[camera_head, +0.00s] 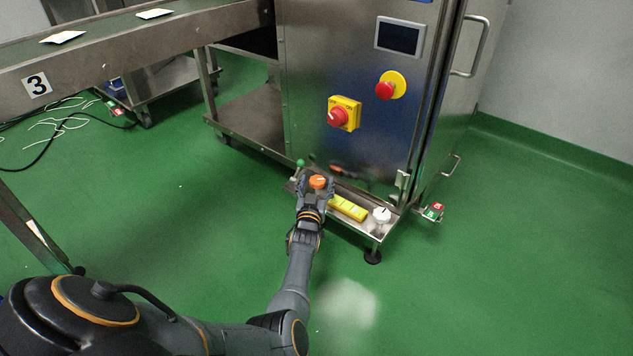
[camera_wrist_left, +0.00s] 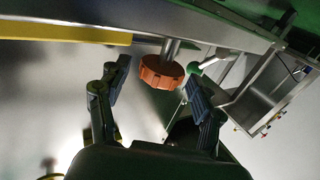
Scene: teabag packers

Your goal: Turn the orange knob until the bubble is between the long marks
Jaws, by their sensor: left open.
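The orange knob (camera_head: 317,182) sits at the left part of the low steel ledge at the machine's foot. My left gripper (camera_head: 316,186) is at the knob, its fingers on either side of it. In the left wrist view the orange knob (camera_wrist_left: 161,72) is a ribbed disc on a metal shaft. There my left gripper (camera_wrist_left: 160,95) is open, with the knob ahead of and between the fingertips, and gaps show on both sides. A yellow bar, likely the level (camera_head: 348,208), lies on the ledge right of the knob. Its bubble and marks are too small to read. My right gripper is not in view.
The steel ledge (camera_head: 362,226) also carries a white round knob (camera_head: 381,215) at its right end. A green ball-ended lever (camera_head: 300,163) stands just left of the orange knob. The steel cabinet (camera_head: 350,60) rises behind. Green floor in front is clear.

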